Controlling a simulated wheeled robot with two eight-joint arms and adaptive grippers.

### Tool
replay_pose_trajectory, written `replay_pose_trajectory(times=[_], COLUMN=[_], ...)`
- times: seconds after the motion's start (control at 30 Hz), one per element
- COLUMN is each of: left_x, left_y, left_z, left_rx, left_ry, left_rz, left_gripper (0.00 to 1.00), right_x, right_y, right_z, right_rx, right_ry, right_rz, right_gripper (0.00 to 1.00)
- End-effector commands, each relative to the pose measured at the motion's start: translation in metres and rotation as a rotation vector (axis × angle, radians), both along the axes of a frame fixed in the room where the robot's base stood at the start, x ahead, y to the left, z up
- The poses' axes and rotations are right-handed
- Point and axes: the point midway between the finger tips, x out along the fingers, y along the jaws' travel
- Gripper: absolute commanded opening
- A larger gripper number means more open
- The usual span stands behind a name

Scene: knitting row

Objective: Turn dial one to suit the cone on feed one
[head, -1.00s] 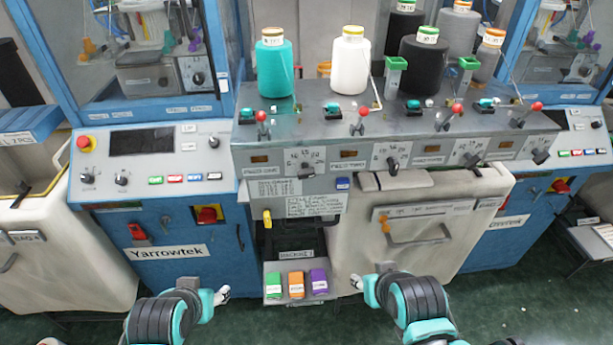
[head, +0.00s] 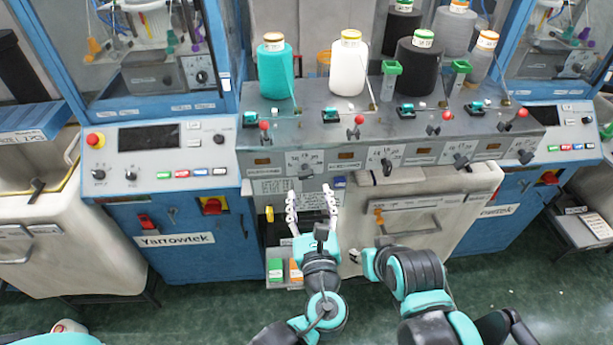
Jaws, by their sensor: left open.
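The teal cone (head: 275,72) with an orange-banded top stands at the left end of the feed shelf. Its top label is too small to read. Dial one (head: 305,170) is the leftmost dark knob on the grey front panel, with numbers around it; its exact setting is hard to read. My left gripper (head: 311,198) is open and empty, its two pale fingers pointing up below dial one, apart from it in the picture. My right gripper (head: 356,257) is lower, in front of the cream bin; its fingers are too small to judge.
A white cone (head: 349,66) and dark cones (head: 416,66) stand along the shelf. Red-knobbed levers (head: 356,128) stick out above the dials. Another dial (head: 387,165) is to the right. Small green and orange boxes (head: 275,270) sit behind my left arm.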

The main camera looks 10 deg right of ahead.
Motion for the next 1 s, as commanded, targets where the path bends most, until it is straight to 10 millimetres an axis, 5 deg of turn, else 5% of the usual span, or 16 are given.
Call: replay_pose_trajectory(times=[0.3,0.7,0.73,0.9,1.0], left_x=[0.051,0.063,0.063,0.063,0.063], left_y=[0.002,0.001,0.001,0.002,0.002], left_z=[-0.002,0.0,0.0,0.0,0.0], left_rx=[-0.004,-0.005,-0.005,-0.005,-0.005], left_ry=[0.002,0.002,0.002,0.002,0.002], left_rz=[0.006,0.003,0.003,0.003,0.003], left_gripper=[0.55,0.55,0.53,0.08,0.05], right_x=[0.0,0.0,0.0,0.0,0.0], right_y=[0.0,0.0,0.0,0.0,0.0], right_z=[-0.011,-0.012,-0.012,-0.012,-0.012], right_rx=[0.0,0.0,0.0,0.0,0.0], right_ry=[0.0,0.0,0.0,0.0,0.0], right_rz=[0.0,0.0,0.0,0.0,0.0], right_gripper=[0.4,0.4,0.4,0.4,0.4])
